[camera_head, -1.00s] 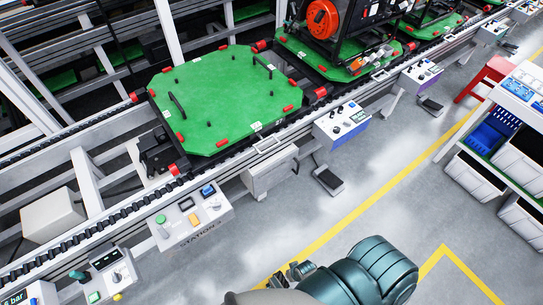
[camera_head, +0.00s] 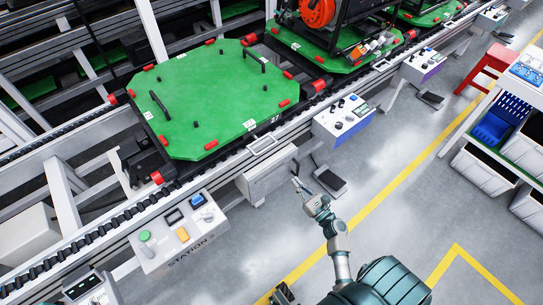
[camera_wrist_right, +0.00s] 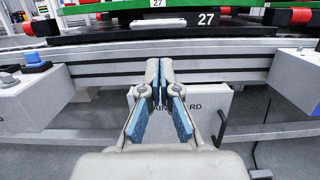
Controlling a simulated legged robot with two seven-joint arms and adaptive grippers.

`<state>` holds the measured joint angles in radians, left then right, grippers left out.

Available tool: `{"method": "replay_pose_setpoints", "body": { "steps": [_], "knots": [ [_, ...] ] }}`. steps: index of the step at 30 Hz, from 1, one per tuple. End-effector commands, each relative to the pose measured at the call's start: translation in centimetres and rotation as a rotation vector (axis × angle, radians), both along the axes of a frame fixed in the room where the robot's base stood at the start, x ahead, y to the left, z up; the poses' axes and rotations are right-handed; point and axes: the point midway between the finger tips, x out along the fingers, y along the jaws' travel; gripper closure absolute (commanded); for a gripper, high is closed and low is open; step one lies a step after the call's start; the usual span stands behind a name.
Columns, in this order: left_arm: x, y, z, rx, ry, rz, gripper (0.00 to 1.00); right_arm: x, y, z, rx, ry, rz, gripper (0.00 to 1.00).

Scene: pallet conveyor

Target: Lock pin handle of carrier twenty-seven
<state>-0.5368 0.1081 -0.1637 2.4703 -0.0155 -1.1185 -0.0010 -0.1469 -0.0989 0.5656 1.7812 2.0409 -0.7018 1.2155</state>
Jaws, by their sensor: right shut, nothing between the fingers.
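Carrier twenty-seven is the green eight-sided pallet (camera_head: 215,105) on the conveyor, with red corner blocks and black handles and pegs on top. I cannot tell which part is the lock pin handle. My right gripper (camera_head: 297,183) is over the floor side of the conveyor, apart from the carrier and in front of a grey box. In the wrist view its fingertips (camera_wrist_right: 159,82) meet, shut and empty, below the carrier's edge. My left gripper is not in view.
The grey guard box (camera_head: 268,178) hangs below the rail. A station panel with buttons (camera_head: 185,232) stands left of it, and another control box (camera_head: 342,118) stands right. A second loaded carrier (camera_head: 325,48) is behind. The floor by the yellow line is free.

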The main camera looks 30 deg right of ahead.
Motion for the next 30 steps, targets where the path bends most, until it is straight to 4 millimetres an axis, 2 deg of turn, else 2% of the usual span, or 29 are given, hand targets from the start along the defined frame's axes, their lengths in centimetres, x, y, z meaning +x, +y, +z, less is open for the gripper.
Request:
{"method": "replay_pose_setpoints", "body": {
  "steps": [5,8,21,27,30],
  "knots": [
    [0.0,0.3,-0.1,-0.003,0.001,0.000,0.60,0.4,0.4,0.2,-0.005,0.001,0.001,1.00],
    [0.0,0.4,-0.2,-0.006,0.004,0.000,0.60,1.3,0.7,0.5,-0.009,-0.001,0.002,1.00],
    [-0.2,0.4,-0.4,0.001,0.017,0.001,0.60,10.0,1.0,2.1,-0.006,0.001,0.002,1.00],
    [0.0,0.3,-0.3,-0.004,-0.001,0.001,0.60,12.7,1.3,2.6,-0.008,0.001,0.002,1.00],
    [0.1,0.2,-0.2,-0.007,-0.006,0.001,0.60,13.4,1.5,2.7,-0.008,0.002,0.002,1.00]
  ]
}}
